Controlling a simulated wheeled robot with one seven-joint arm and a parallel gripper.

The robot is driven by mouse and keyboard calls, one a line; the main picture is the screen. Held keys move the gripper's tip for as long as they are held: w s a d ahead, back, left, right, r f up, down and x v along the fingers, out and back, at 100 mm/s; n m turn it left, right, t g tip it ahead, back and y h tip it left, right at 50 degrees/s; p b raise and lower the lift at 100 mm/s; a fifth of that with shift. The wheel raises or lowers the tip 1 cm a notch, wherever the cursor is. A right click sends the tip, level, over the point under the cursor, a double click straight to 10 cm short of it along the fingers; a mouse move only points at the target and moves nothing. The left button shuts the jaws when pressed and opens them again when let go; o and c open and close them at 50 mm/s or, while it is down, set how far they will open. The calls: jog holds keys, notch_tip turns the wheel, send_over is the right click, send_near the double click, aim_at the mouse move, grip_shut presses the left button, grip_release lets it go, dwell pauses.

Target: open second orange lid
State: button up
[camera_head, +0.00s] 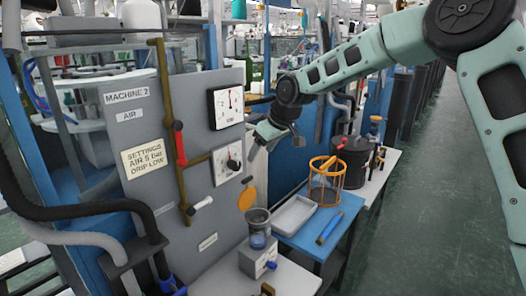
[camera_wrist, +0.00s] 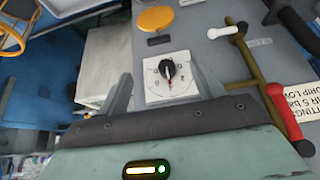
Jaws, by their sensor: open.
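An orange round lid (camera_head: 247,198) sits low on the grey panel of Machine 2, below a white dial plate with a black knob (camera_head: 233,160). In the wrist view the lid (camera_wrist: 156,18) appears near the top edge, beyond the knob plate (camera_wrist: 168,76). Only one such lid shows clearly. My gripper (camera_head: 260,142) is in front of the panel, to the right of the knob plate and above the lid, apart from the lid. Its two fingers (camera_wrist: 165,82) are spread and nothing is seen between them.
A red-handled lever (camera_head: 180,145) and a white-handled valve (camera_head: 201,205) stick out from the panel. Below stand a glass jar on a grey box (camera_head: 258,262), a white tray (camera_head: 294,215), an orange wire basket (camera_head: 325,185) and a black pot (camera_head: 353,160). The green floor at right is clear.

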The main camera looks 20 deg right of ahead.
jog(key=shift+f, duration=0.1)
jog(key=c, duration=0.5)
jog(key=f, duration=0.1)
jog(key=d+f+m, duration=0.1)
jog(key=w+f+t, duration=0.1)
jog(key=shift+d+b, duration=0.2)
jog(key=shift+b, duration=0.2)
jog(key=c, duration=1)
jog(key=f, duration=0.1)
jog(key=f+m, duration=0.1)
jog(key=d+f+t, duration=0.1)
jog(key=shift+w+d+m+y+b, duration=0.1)
jog(key=shift+w+m+y+b, duration=0.2)
jog(key=shift+w+m+b, duration=0.1)
grip_shut()
jog(key=m+t+y+b, duration=0.5)
jog(key=m+t+y, duration=0.3)
jog(key=m, duration=0.7)
send_near(249, 181)
jog(key=shift+t+h, duration=0.3)
jog(key=shift+h, duration=0.2)
jog(key=p+x, duration=0.4)
jog(key=x, duration=0.1)
jog(key=shift+a+r, duration=0.15)
jog(key=shift+a, duration=0.3)
jog(key=shift+w+a, duration=0.3)
jog(key=shift+w, duration=0.3)
